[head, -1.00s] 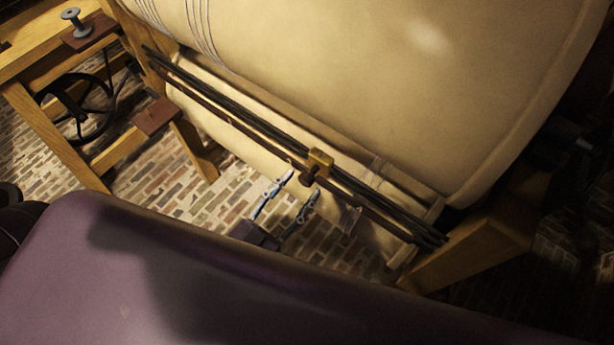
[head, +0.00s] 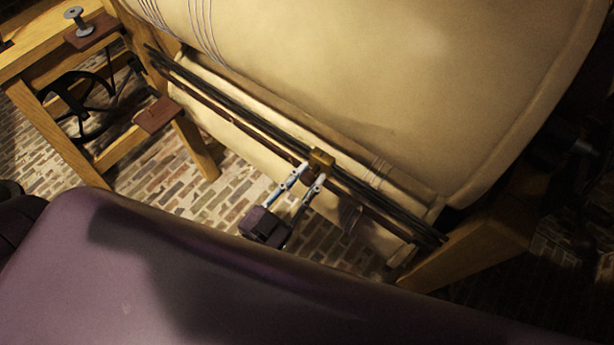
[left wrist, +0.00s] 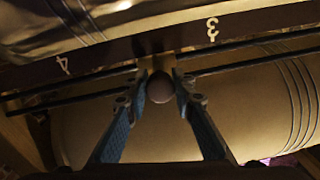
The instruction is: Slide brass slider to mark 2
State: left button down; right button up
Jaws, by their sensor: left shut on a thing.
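The brass slider (head: 321,158) sits on dark parallel rails (head: 240,112) in front of the big cream cylinder, nearer the rails' lower right end in the head view. My left gripper (head: 310,180) has its fingertips at the slider's knob. In the left wrist view the gripper (left wrist: 160,88) is shut on the round knob (left wrist: 159,88), one finger on each side. The slider stands between these two marks. My right gripper is not in view.
The cream cylinder (head: 400,80) fills the area above the rails. A wooden frame leg (head: 470,247) stands at the rails' right end. A wooden stand with a wheel (head: 85,105) and a spool (head: 77,20) is at the left. Brick floor lies below.

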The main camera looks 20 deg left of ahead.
pick_arm(q)
jog(key=shift+w+a, duration=0.2)
jog(key=shift+a, duration=0.35)
jog(key=w+a, duration=0.4)
jog(key=a, duration=0.8)
jog(key=w+a, duration=0.5)
jog(key=a, duration=0.8)
jog(key=c, duration=1.6)
grip_release()
jog(key=v, duration=1.2)
jog(key=shift+f, duration=0.1)
